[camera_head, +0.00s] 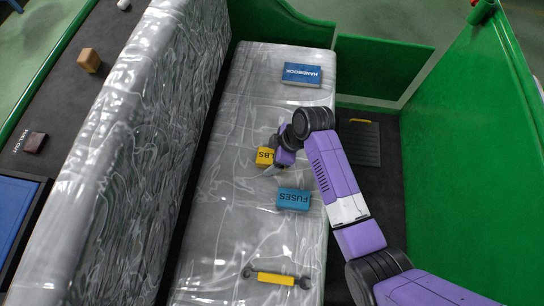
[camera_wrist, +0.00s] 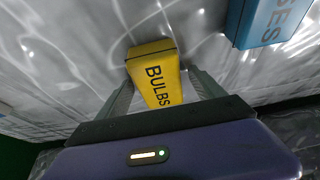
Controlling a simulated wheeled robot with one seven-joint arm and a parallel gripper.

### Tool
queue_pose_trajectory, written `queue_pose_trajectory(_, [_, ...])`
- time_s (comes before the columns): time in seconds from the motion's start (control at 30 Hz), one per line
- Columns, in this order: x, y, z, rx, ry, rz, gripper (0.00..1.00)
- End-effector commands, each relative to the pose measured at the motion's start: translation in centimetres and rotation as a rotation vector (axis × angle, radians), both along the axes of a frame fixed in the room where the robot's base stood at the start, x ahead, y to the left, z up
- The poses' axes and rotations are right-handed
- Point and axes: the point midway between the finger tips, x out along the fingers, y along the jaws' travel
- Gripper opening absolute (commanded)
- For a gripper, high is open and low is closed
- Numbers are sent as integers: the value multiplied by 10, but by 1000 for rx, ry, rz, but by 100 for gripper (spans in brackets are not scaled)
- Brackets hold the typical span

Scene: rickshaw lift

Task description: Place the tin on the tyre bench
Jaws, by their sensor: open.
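A yellow tin-like box (camera_head: 265,157) lettered BULBS lies on the silvery-grey seat (camera_head: 235,110); it also shows in the wrist view (camera_wrist: 153,66). A blue box (camera_head: 293,199) lettered FUSES lies just nearer on the same seat, and part of it shows at the upper right of the wrist view (camera_wrist: 262,24). My gripper (camera_head: 270,170) is low beside the yellow box, which it partly hides in the head view. In the wrist view my gripper (camera_wrist: 160,80) is open, one finger on either side of the yellow box. I cannot identify a tyre bench.
A blue handbook (camera_head: 302,74) and a yellow-handled wrench (camera_head: 276,278) lie on the seat. The tall grey backrest (camera_head: 130,130) rises on the left. Beyond it a dark ledge (camera_head: 60,90) holds small blocks. Green panels (camera_head: 480,130) stand on the right.

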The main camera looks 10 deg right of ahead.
Motion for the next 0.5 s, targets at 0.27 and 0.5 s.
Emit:
queue_pose_trajectory(0.27, [0, 0, 0, 0, 0, 0, 78])
queue_pose_trajectory(0.5, [0, 0, -2, 0, -1, 0, 70])
